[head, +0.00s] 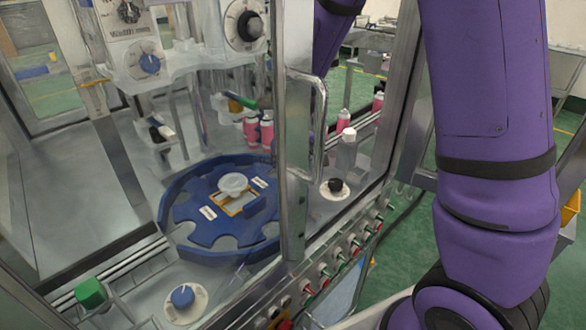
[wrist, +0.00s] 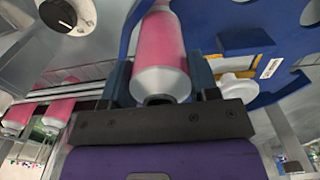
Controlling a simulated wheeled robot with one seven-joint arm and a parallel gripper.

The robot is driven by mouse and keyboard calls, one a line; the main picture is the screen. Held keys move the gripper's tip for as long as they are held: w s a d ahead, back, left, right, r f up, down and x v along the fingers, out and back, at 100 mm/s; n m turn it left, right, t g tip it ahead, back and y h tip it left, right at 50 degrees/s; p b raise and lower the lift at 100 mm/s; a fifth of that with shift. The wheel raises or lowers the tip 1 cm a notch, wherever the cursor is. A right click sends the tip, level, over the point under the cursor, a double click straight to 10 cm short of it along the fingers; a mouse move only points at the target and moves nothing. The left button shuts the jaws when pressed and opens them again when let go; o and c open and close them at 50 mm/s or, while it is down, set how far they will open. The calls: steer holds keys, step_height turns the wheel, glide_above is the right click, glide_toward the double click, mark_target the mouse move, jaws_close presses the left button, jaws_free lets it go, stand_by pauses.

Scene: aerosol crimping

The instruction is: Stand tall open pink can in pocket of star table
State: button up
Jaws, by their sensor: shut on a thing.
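In the wrist view a pink can (wrist: 160,50) with a bare metal shoulder and a dark open top is between the two fingers of my gripper (wrist: 162,85). My gripper is shut on it. The blue star table (wrist: 217,14) lies right beside the can in this view; whether the can touches it or is in a pocket I cannot tell. In the head view the star table (head: 190,232) has rounded pockets around its rim and a white round knob (head: 233,184) at its centre. My gripper and the held can are hidden in the head view.
Several pink cans (head: 258,131) stand behind the star table, and others (head: 343,121) stand on the conveyor at right. A metal door frame with a handle (head: 318,125) stands in front. A black knob (head: 335,186), a blue knob (head: 182,297) and a green block (head: 91,292) are nearby.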

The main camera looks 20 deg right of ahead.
steer(key=shift+f, duration=0.1)
steer(key=o, duration=1.2)
step_height(320, 180, up, 11)
steer(key=shift+f, duration=0.1)
steer(key=s+d+r+m+t, duration=0.1)
steer(key=s+d+r, duration=0.1)
steer(key=s+r, duration=0.2)
steer(key=s+d+r+m+t, duration=0.2)
steer(key=s+r, duration=0.3)
steer(key=s, duration=0.6)
steer(key=s+d+r+m+t, duration=0.1)
steer(key=s+d+r+t, duration=0.1)
steer(key=s+r, duration=0.2)
steer(key=shift+s+d+r, duration=0.15)
steer(key=shift+s+d, duration=0.05)
steer(key=shift+s, duration=0.75)
steer(key=shift+s+d+r, duration=0.15)
steer(key=shift+s+d, duration=0.05)
steer(key=shift+s, duration=0.75)
